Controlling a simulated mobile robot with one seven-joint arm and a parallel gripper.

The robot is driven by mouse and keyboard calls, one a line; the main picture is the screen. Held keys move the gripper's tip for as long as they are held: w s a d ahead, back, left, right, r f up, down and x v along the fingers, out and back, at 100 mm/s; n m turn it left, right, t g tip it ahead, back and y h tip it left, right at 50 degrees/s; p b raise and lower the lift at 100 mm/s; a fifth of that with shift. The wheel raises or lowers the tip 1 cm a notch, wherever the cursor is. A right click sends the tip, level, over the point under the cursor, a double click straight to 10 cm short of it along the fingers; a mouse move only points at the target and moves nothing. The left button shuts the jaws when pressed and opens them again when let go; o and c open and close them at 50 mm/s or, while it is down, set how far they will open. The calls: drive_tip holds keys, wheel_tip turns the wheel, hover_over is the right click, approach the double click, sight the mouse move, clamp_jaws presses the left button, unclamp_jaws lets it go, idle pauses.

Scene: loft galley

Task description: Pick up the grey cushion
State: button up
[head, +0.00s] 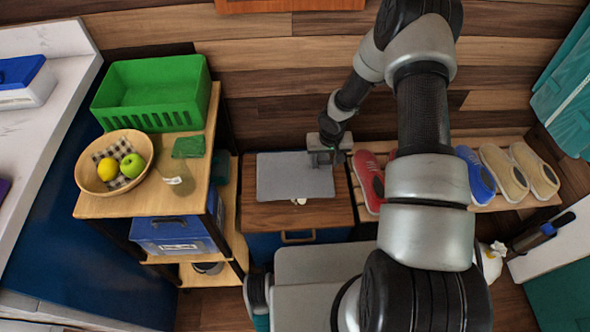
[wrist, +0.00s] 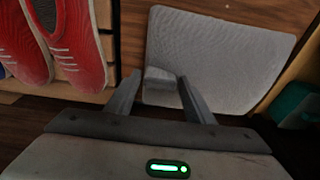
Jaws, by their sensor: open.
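The grey cushion (head: 290,178) lies flat on the wooden top of a low cabinet (head: 290,216). It is a thin, ribbed rectangle. My gripper (head: 326,158) is at the cushion's upper right corner in the head view. In the wrist view, the cushion (wrist: 225,50) spreads out beyond the fingertips. My gripper (wrist: 158,82) is open there, with a small grey lump at the cushion's near corner showing between the fingertips. I cannot tell whether the fingers touch it.
A slatted rack with red (head: 369,182), blue and tan shoes stands right of the cabinet. On the left, a shelf cart holds a green crate (head: 150,92), a fruit bowl (head: 90,186) and a blue box (head: 172,235). A small white object (head: 299,201) lies by the cushion's front edge.

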clamp_jaws()
